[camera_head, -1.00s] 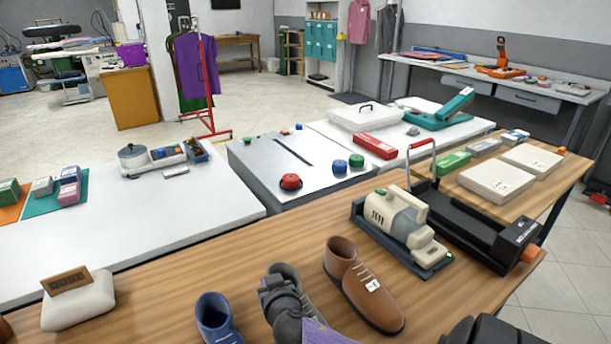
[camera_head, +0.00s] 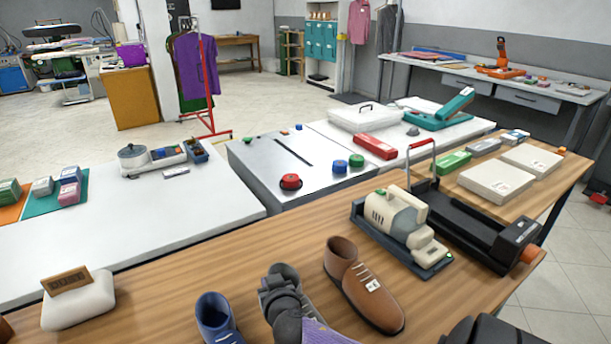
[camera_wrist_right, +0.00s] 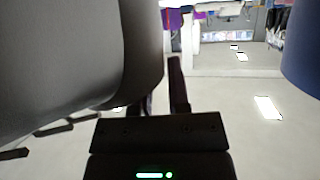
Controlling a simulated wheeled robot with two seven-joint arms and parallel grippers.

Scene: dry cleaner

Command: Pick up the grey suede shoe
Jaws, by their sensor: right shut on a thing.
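The grey suede shoe (camera_head: 284,270) stands on the wooden counter between a blue shoe (camera_head: 215,318) and a brown laced shoe (camera_head: 362,285). My right gripper (camera_head: 276,288) is at its collar and hides much of the shoe in the head view. In the right wrist view the gripper's dark fingers (camera_wrist_right: 163,90) are close together, and the grey shoe (camera_wrist_right: 85,55) fills the left side. The gripper is shut on the shoe. The blue shoe (camera_wrist_right: 302,50) shows at the right edge there. My left gripper is not in view.
The wooden counter (camera_head: 165,270) is clear left of the blue shoe, up to a white cushion (camera_head: 78,305) with a brown tag. A cream machine (camera_head: 400,225) stands right of the brown shoe. The brown and blue shoes are close on both sides.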

